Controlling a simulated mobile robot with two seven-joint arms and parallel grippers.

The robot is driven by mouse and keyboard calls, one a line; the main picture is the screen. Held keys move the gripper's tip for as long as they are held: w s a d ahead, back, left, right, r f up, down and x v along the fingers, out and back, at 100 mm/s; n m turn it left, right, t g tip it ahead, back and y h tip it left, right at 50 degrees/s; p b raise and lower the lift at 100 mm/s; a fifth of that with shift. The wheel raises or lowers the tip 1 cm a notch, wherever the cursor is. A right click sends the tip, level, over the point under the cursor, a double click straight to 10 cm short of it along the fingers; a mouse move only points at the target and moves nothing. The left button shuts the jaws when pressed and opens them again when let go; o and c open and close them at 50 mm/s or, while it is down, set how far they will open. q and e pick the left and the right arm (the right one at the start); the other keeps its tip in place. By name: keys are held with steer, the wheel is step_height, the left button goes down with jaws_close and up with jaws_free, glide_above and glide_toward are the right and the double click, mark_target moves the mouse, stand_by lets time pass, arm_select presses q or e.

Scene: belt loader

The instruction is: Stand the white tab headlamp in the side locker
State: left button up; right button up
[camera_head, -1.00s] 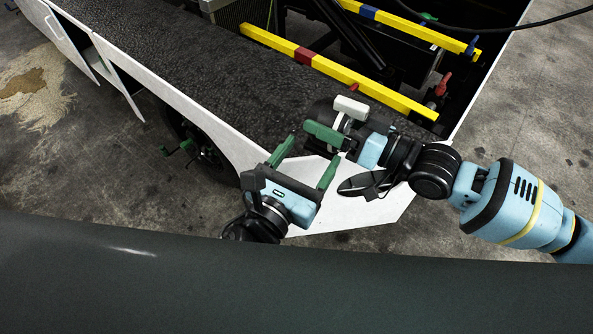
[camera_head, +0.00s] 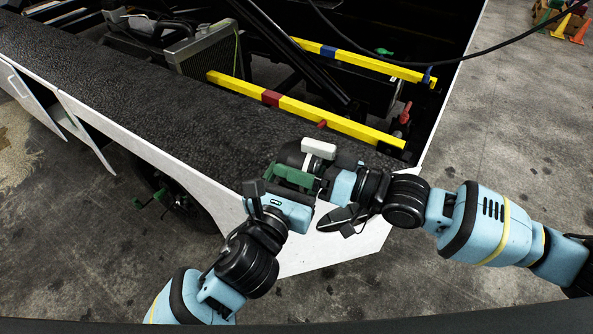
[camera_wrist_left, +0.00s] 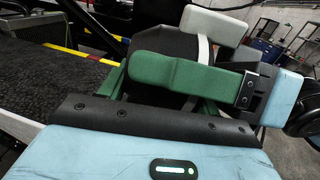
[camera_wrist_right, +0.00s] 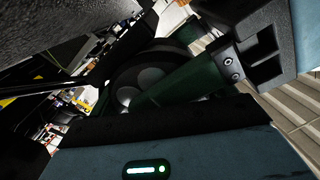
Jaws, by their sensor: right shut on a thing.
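The headlamp (camera_head: 291,154) is a black round body with a white tab (camera_head: 319,148) on its upper right. My right gripper (camera_head: 297,172) is shut on it and holds it over the near corner of the dark deck. The headlamp's dark face shows in the right wrist view (camera_wrist_right: 140,85). My left gripper (camera_head: 290,183) is open, its fingers spread below and close around the headlamp and the right finger. The left wrist view shows the white tab (camera_wrist_left: 214,25) above; contact cannot be told. The side locker (camera_head: 75,120) is at far left, its white doors ajar, the inside mostly hidden.
The black textured deck (camera_head: 150,95) runs along the vehicle's white side panel. Yellow bars (camera_head: 300,110) and a radiator (camera_head: 203,52) lie behind it. A wheel (camera_head: 175,205) sits under the panel. Cones (camera_head: 570,27) stand far right on open concrete floor.

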arm_select(q)
steer(key=c, duration=0.4)
arm_select(e)
steer(key=shift+r, duration=0.1)
arm_select(q)
steer(key=shift+c, duration=0.5)
arm_select(e)
steer(key=o, duration=1.1)
steer(key=v, duration=1.2)
